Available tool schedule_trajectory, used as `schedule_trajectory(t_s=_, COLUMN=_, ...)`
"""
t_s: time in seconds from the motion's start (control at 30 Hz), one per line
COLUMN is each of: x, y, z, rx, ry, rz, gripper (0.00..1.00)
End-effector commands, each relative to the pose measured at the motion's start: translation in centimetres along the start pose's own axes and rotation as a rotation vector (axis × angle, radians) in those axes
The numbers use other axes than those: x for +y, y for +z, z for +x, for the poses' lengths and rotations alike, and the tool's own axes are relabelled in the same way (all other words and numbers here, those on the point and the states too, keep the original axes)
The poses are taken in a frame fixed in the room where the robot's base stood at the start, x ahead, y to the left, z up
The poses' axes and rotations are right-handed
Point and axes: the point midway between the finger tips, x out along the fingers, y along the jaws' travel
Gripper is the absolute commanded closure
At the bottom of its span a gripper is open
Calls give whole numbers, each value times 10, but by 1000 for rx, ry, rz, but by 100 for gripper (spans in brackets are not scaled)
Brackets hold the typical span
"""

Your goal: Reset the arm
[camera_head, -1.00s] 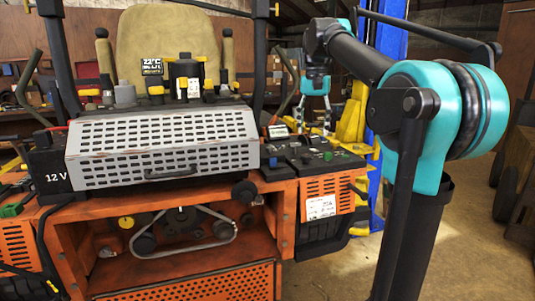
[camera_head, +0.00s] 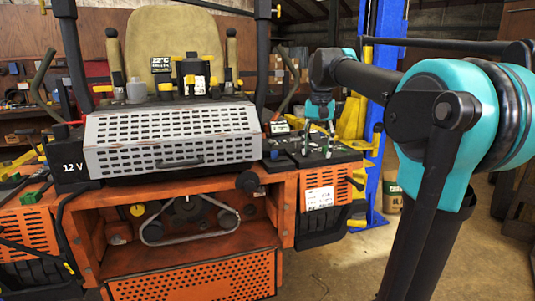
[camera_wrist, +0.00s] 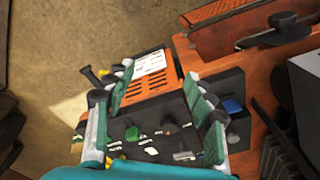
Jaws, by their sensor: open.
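My arm (camera_head: 365,75) is teal and black and reaches over the right side of the orange mower (camera_head: 190,265). My gripper (camera_head: 318,143) points down above the black control panel (camera_head: 345,152) on that side. In the wrist view my gripper (camera_wrist: 160,88) is open, its two green-padded fingers wide apart with nothing held between them. Below the fingers lie the panel's small switches and knobs, with a green knob (camera_wrist: 169,128) and a blue one (camera_wrist: 233,106). Whether the fingers touch the panel is hard to tell.
A perforated grey cover (camera_head: 172,138) and a 12 V battery box (camera_head: 72,168) sit on the mower's front. A seat (camera_head: 175,45) stands behind. A blue lift post (camera_head: 387,60) rises at the back.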

Motion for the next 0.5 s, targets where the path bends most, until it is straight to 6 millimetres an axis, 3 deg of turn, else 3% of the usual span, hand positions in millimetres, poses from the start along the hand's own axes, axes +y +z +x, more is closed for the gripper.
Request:
schedule_trajectory(t_s=0.17, x=10, y=12, z=48, rx=38, ry=-13, rz=-35, gripper=46)
schedule_trajectory(t_s=0.27, x=19, y=27, z=88, rx=69, ry=-22, rz=-66, gripper=46)
schedule_trajectory(t_s=0.5, x=52, y=89, z=201, rx=167, ry=-41, rz=-160, gripper=46)
